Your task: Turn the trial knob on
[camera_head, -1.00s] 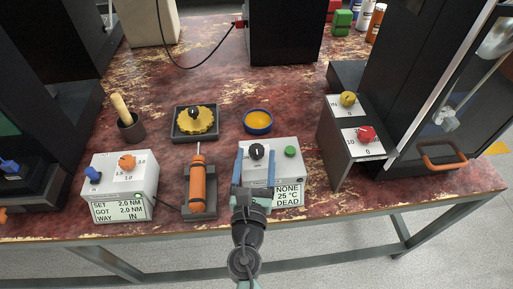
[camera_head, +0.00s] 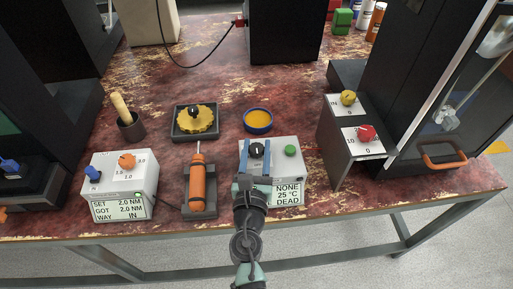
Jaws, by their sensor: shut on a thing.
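A white box (camera_head: 285,155) near the front edge of the bench carries a black knob (camera_head: 257,149) on its top left and a green button (camera_head: 290,151) on its right. Its front display (camera_head: 288,194) reads NONE, 25 °C, DEAD. My gripper (camera_head: 256,153) reaches over this box from the front, with one blue finger on each side of the black knob, shut on it. The fingers hide part of the box top and the display's left end. No label naming the trial knob is readable.
To the left are an orange screwdriver (camera_head: 197,185) in a holder and a white box (camera_head: 130,172) with blue and orange knobs. Behind are a yellow-filled blue dish (camera_head: 258,120) and a tray (camera_head: 178,134). A grey stand (camera_head: 333,148) with yellow and red knobs is right.

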